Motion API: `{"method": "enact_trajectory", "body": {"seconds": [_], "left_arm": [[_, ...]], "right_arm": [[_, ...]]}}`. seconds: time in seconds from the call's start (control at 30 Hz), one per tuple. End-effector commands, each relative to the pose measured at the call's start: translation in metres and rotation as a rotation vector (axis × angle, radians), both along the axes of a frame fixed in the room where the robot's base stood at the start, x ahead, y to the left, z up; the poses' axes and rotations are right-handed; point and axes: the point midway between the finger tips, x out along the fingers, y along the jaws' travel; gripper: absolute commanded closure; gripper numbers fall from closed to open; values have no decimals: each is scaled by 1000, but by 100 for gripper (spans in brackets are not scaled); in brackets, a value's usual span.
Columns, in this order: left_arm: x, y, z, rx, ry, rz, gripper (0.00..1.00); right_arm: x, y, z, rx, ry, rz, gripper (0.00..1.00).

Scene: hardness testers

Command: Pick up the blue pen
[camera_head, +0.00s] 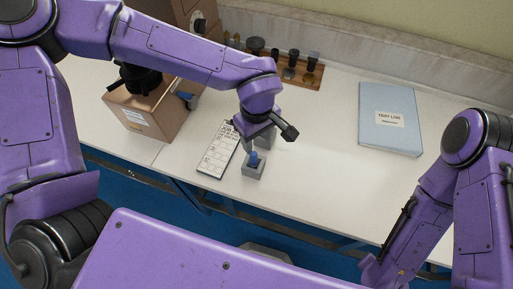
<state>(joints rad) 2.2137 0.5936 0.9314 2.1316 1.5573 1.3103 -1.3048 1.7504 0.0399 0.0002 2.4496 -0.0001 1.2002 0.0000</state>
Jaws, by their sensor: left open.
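A small blue upright thing, which looks like the top of the blue pen (254,157), stands in a small grey block holder (253,171) on the white table. Only its short upper part shows; the rest is hidden in the holder and by my gripper. My left gripper (258,142) is open, pointing down just above and behind the pen in this view. Its fingers are small and partly hidden by the wrist, and I cannot tell whether they touch the pen. My right arm hangs at the right, and its gripper is not visible.
A white printed card (219,150) lies left of the holder. A brown machine (146,112) stands at the left. A wooden rack (300,74) with dark-topped pieces is at the back. A blue "TEST LOG" binder (389,105) lies at right. The table's middle right is clear.

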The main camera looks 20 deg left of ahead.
Motion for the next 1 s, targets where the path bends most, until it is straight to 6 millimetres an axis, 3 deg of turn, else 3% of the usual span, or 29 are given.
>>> {"method": "enact_trajectory", "body": {"seconds": [0.1, 0.33, 0.5, 0.8, 0.87, 0.97, 1.0], "left_arm": [[-2, 5, -24, 3, 5, 9, 47], [-2, 11, -53, 4, 5, 19, 47], [1, 13, -85, 4, 5, 18, 47], [2, 12, -95, 3, 0, 15, 47], [2, 12, -95, 3, 0, 15, 64], [2, 12, -95, 3, 0, 15, 96], [2, 12, -95, 3, 0, 15, 100]], "right_arm": [[-1, 0, 2, 0, 2, 0, 60], [0, 0, 7, 0, 1, 0, 60], [0, 0, 14, 1, 1, 0, 60], [0, 0, 13, 0, 1, 0, 60], [0, 0, 13, 0, 1, 0, 60], [0, 0, 13, 0, 1, 0, 60], [0, 0, 13, 0, 1, 0, 60]]}}
